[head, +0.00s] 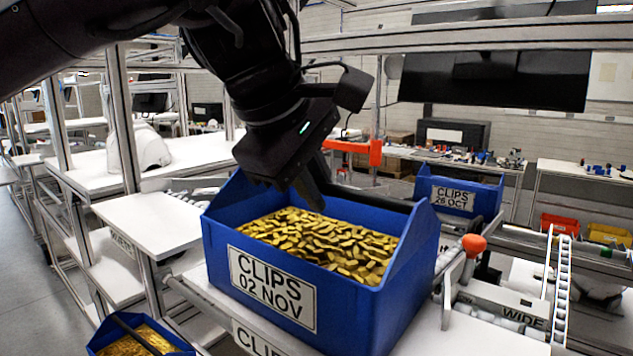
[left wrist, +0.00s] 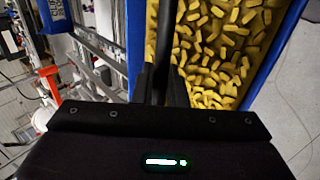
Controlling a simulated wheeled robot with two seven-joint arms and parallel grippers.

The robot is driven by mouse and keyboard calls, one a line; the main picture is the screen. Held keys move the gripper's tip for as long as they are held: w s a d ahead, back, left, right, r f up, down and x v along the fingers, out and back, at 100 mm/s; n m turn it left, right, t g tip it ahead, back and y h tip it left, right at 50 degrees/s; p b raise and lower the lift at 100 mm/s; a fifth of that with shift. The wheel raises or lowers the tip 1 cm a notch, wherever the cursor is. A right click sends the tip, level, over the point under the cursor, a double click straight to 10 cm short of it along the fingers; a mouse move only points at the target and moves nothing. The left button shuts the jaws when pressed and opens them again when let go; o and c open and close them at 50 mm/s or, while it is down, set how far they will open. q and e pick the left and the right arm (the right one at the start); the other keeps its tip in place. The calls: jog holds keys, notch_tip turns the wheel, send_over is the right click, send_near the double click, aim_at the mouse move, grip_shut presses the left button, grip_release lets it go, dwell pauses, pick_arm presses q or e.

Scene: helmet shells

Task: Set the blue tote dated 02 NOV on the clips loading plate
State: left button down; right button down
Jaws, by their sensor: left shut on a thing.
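The blue tote labelled CLIPS 02 NOV (head: 345,315) is full of gold clips and looks level in the middle of the head view. My left gripper (head: 308,194) reaches down over its far side and is shut on its dark handle bar (head: 375,202). In the left wrist view the bar (left wrist: 166,35) runs between the fingers (left wrist: 163,88), with the clips beside it. A white plate (head: 455,335) with a partly hidden CLIPS label lies below the tote. I cannot tell whether the tote's bottom touches it. My right gripper is out of view.
Another blue tote, CLIPS 26 OCT (head: 458,196), stands behind to the right. A further blue tote of clips (head: 105,336) is at lower left. An orange knob (head: 474,245) and a WIDE-labelled rail (head: 520,314) lie close to the right. A white shelf (head: 150,220) is at left.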

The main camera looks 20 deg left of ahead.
pick_arm(q)
jog(key=c, duration=1.4)
grip_release()
jog(key=shift+f, duration=0.1)
jog(key=shift+s+a+r, duration=0.1)
jog(key=shift+s+r, duration=0.1)
jog(key=shift+r, duration=0.2)
jog(key=shift+p+v, duration=1.3)
jog(key=shift+v, duration=2.3)
